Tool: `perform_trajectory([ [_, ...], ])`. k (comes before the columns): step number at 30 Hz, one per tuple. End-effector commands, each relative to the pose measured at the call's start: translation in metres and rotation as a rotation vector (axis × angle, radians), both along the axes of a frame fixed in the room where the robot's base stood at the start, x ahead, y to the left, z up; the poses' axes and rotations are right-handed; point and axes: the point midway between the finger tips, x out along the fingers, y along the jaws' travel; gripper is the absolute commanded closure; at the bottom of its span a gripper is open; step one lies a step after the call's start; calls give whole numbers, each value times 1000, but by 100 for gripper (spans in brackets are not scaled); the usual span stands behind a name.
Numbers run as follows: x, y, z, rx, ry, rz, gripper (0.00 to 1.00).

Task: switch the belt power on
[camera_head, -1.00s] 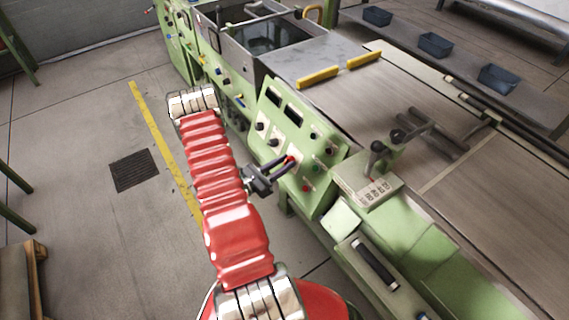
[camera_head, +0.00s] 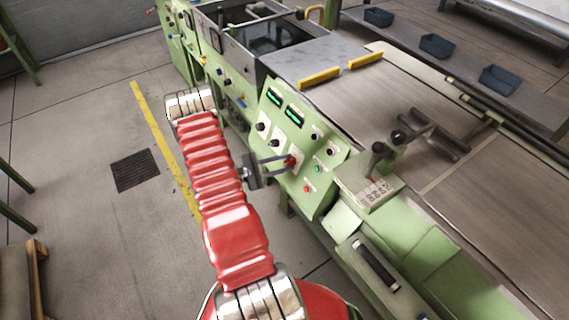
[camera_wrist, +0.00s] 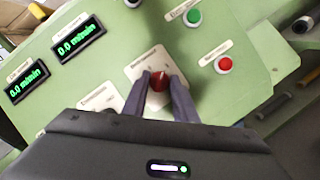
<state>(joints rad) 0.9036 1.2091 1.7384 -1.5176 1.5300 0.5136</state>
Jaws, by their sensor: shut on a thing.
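A red rotary switch (camera_wrist: 159,80) sits on a pale plate on the green control panel (camera_head: 327,172). In the wrist view my gripper (camera_wrist: 160,84) has its two dark fingers on either side of the red switch, shut on it. In the head view my gripper (camera_head: 288,163) reaches the panel from the left, with the red switch at its fingertips. Two displays (camera_wrist: 80,42) (camera_wrist: 27,83) are lit green and read 0.0 m/min. The label by the red switch is too blurred to read.
A green button (camera_wrist: 194,17) and a red button (camera_wrist: 223,64) are close to the switch. Black knobs (camera_head: 275,142) sit on the panel. A lever box (camera_head: 368,192) stands to the right. Open floor (camera_head: 90,220) lies to the left.

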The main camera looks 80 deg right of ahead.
Motion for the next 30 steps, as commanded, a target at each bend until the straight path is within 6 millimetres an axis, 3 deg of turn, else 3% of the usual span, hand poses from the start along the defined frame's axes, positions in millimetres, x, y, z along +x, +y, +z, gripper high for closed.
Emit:
perform_trajectory([
  [22, -1, 2, -1, -70, -82, -50, 97],
  [23, -2, 2, -1, -70, -82, -50, 72],
  [30, -1, 1, -1, -72, -83, -48, 56],
])
